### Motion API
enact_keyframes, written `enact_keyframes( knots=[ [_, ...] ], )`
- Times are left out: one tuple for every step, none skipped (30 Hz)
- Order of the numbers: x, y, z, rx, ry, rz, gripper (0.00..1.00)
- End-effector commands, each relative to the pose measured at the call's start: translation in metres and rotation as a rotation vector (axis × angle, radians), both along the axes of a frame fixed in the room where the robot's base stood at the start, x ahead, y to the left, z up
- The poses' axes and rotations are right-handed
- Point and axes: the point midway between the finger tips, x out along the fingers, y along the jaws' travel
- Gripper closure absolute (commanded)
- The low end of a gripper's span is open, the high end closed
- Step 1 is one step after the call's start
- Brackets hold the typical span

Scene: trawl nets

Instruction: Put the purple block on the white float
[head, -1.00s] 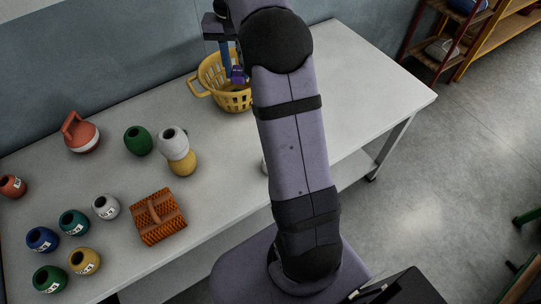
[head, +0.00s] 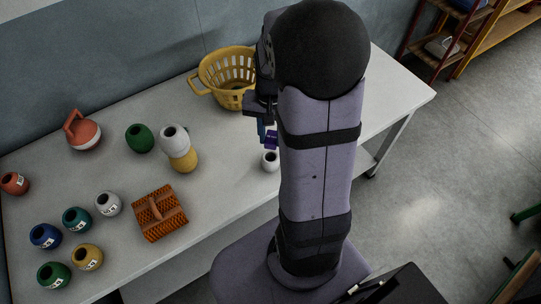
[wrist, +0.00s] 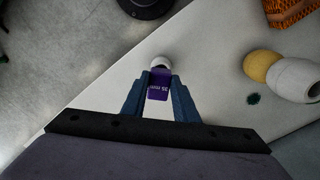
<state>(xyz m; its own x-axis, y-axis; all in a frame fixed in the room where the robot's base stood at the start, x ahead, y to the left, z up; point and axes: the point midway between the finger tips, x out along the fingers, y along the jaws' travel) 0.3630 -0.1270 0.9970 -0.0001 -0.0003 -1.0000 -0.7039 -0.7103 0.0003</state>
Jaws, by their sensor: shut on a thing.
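My gripper (head: 262,131) is shut on the purple block (head: 271,139), which has white lettering. In the wrist view the purple block (wrist: 159,86) sits between the two blue fingers of my gripper (wrist: 160,76). A small white float (head: 270,160) stands on the table just below the block in the head view. In the wrist view this white float (wrist: 161,62) shows just beyond the block, partly hidden by it. The block appears held above the float; I cannot tell whether they touch.
A yellow basket (head: 204,78) stands at the back. Left of the gripper, another white float (head: 174,136) rests on a yellow float (head: 185,161). A woven orange basket (head: 160,214), a red-and-white kettle-shaped weight (head: 83,131) and several coloured floats fill the table's left side.

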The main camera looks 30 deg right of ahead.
Motion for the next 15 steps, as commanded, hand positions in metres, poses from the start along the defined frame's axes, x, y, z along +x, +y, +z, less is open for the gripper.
enact_keyframes(
  knots=[
    [0.006,-0.003,0.001,-0.001,-0.002,-0.001,0.96],
    [0.008,-0.003,0.001,-0.001,-0.003,-0.001,0.96],
    [0.011,-0.004,0.001,-0.001,-0.002,-0.001,0.96],
    [0.012,-0.005,0.001,-0.001,-0.002,-0.002,0.96],
    [0.013,-0.006,0.001,0.0,-0.001,-0.002,0.96],
    [0.015,-0.006,0.001,-0.001,-0.002,-0.002,0.96],
    [0.016,-0.007,0.001,-0.001,-0.002,-0.003,0.96],
    [0.016,-0.007,0.001,-0.001,-0.002,-0.003,0.96],
    [0.017,-0.007,0.001,-0.001,-0.002,-0.003,0.96],
    [0.017,-0.007,0.001,-0.001,-0.002,-0.003,0.96],
    [0.017,-0.007,0.0,-0.001,-0.001,-0.004,0.96],
    [0.016,-0.007,-0.002,0.0,0.0,-0.004,0.96],
    [0.016,-0.007,-0.005,0.0,0.001,-0.004,0.96],
    [0.016,-0.007,-0.008,0.001,0.002,-0.004,0.96],
    [0.016,-0.007,-0.013,0.001,0.003,-0.004,0.96]
  ],
)
